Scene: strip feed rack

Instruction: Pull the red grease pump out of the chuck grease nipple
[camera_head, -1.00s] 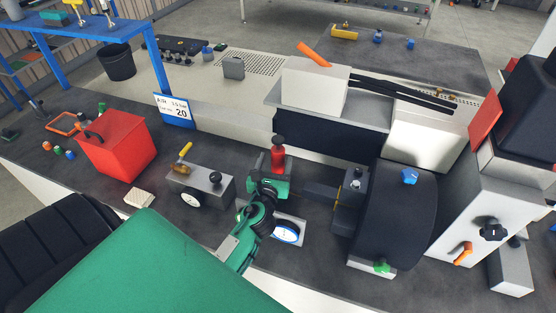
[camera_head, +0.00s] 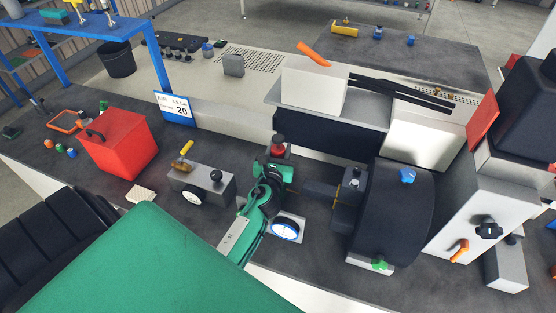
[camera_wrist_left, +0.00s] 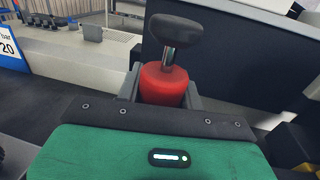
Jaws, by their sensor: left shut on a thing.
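The red grease pump (camera_head: 279,149), with a black knob on a short metal rod, stands near the middle of the head view. My left gripper (camera_head: 273,158) is shut on it. In the left wrist view the red pump body (camera_wrist_left: 163,86) sits between the two grey fingers, with its black knob rising above them. The pump's lower end is hidden by my gripper. The dark chuck (camera_head: 348,195) with its grey housing is to the right of my gripper. I cannot make out the grease nipple. My right gripper is not in view.
A red box (camera_head: 118,148) stands at the left. A white-topped machine housing (camera_head: 314,88) stands behind the pump.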

